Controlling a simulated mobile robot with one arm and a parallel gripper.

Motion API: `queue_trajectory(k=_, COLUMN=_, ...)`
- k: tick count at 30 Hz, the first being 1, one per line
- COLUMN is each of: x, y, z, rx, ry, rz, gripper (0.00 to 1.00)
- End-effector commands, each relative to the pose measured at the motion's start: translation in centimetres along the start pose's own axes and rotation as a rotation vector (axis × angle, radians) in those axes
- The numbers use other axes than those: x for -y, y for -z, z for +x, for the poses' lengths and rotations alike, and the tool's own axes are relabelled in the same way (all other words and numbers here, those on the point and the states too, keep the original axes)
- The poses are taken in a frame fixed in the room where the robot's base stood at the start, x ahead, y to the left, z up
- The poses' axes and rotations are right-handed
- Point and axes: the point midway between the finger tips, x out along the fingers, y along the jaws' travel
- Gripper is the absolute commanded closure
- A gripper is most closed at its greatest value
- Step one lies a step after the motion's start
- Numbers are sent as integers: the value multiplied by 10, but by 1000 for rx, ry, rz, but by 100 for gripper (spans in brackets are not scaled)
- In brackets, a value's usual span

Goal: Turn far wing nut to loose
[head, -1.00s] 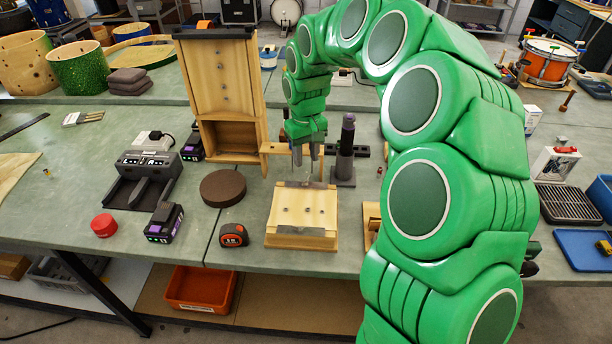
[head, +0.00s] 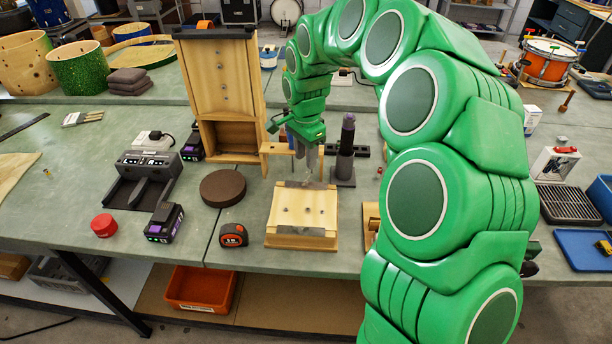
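A light wooden block (head: 302,208) sits on the green bench, with a grey metal bar (head: 301,231) along its near edge and another grey bar (head: 306,185) along its far edge. Several small dark fittings show on its top. My gripper (head: 306,177) points down at the far bar, fingertips at or just above its middle. The far wing nut cannot be made out; the fingers cover that spot. Whether the fingers are apart or closed on the nut is too small to tell.
A tall wooden cabinet frame (head: 222,90) stands behind left of the block. A dark upright post (head: 346,150) stands close to the right of my gripper. A tape measure (head: 234,235) and a brown round pad (head: 223,188) lie to the left.

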Motion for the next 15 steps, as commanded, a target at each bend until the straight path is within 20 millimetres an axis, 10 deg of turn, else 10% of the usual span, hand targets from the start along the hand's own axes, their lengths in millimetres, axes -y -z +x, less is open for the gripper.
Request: queue_trajectory(k=15, x=-1, y=-1, z=57, rx=1, ry=-3, rz=13, gripper=61)
